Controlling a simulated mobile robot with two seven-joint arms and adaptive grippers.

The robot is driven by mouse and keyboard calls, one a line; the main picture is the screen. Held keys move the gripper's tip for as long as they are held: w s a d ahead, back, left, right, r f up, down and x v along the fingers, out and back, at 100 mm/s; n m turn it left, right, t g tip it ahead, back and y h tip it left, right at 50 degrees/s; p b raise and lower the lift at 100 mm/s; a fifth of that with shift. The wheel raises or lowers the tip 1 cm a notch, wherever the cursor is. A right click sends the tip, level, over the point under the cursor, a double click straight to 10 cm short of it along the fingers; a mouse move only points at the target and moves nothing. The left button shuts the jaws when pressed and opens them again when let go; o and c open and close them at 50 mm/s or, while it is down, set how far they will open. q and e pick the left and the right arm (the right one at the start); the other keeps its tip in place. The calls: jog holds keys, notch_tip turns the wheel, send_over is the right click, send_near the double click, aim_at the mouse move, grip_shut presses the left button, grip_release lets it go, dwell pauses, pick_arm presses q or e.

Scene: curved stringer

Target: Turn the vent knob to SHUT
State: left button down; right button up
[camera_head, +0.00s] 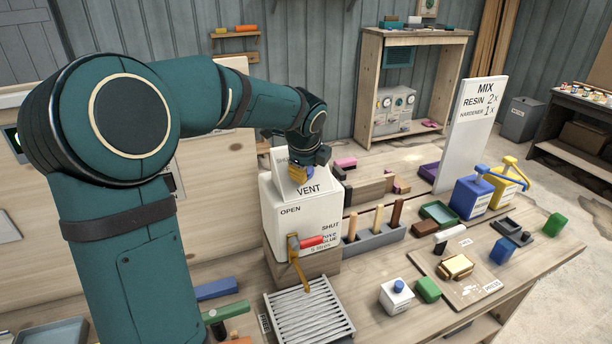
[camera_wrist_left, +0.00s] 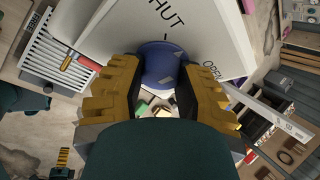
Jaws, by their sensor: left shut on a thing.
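The white vent box (camera_head: 335,197) stands near the middle of the bench in the head view, with VENT on its upper part. My left gripper (camera_head: 298,173) reaches down to that upper part and hides the knob there. In the left wrist view the round blue vent knob (camera_wrist_left: 158,62) sits between the two yellow fingers of my left gripper (camera_wrist_left: 157,75), which is shut on it. SHUT is printed at the knob's upper left and OPEN at its right, with a short dark tick by its rim. Yellow ribbed fingers, seemingly my right gripper (camera_wrist_left: 62,158), show at lower left.
A red-handled lever (camera_head: 311,242) is on the box front, above a slatted grate (camera_head: 308,316). A grey rack with upright pegs (camera_head: 373,242) stands right of the box. Blue (camera_head: 470,196) and yellow (camera_head: 504,187) dispensers stand by the white MIX board (camera_head: 468,135).

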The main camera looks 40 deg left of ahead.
pick_arm(q)
jog(key=n+t+b, duration=0.1)
jog(key=n+b, duration=0.1)
jog(key=b, duration=0.1)
jog(key=n+t+b, duration=0.1)
jog(key=n+b, duration=0.2)
jog(key=b, duration=0.1)
jog(key=shift+f, duration=0.4)
jog(key=shift+r+n+t+y+b, duration=0.15)
jog(key=shift+n+t+y+b, duration=0.2)
jog(key=shift+n+b, duration=0.8)
pick_arm(e)
notch_tip(320, 180, down, 11)
jog(key=s, duration=0.2)
jog(key=shift+a+r+g, duration=0.2)
jog(key=shift+a+g, duration=0.05)
jog(key=shift+g, duration=0.05)
pick_arm(q)
jog(key=c, duration=0.5)
grip_release()
jog(key=shift+c, duration=0.2)
jog(key=shift+r, duration=0.15)
jog(key=v, duration=1.2)
jog(key=shift+s, duration=0.1)
